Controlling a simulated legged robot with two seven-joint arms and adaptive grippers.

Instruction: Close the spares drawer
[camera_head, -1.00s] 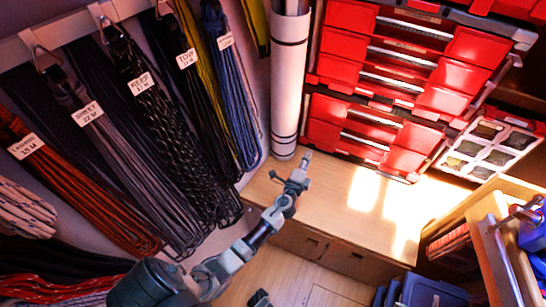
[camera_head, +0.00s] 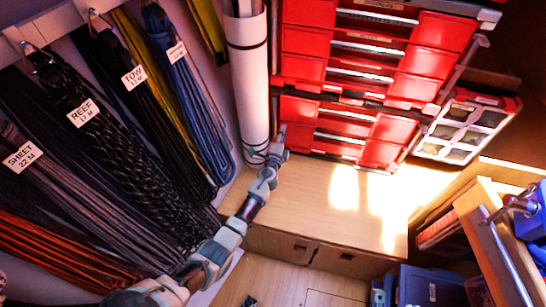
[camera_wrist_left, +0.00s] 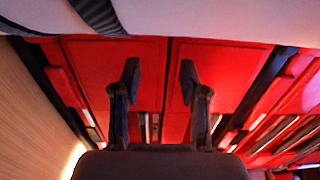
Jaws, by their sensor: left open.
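Red drawer units with pale label strips stand in two stacks on the wooden bench in the head view: a larger upper one (camera_head: 305,69) and a lower one (camera_head: 298,109). No label for spares can be read, so I cannot tell which is the spares drawer. My left gripper (camera_head: 279,140) is at the lower unit's left edge, beside the white tube. In the left wrist view its two fingers (camera_wrist_left: 160,82) are spread with nothing between them, in front of red panels (camera_wrist_left: 220,75). Contact cannot be told. My right gripper is not in view.
The white strapped tube (camera_head: 251,85) stands close left of the drawers. Labelled coiled lines (camera_head: 95,135) hang at left. A clear-lidded case (camera_head: 465,130) leans at right. The sunlit bench top (camera_head: 320,200) is mostly clear. A wooden frame (camera_head: 500,240) and blue bins (camera_head: 430,287) are lower right.

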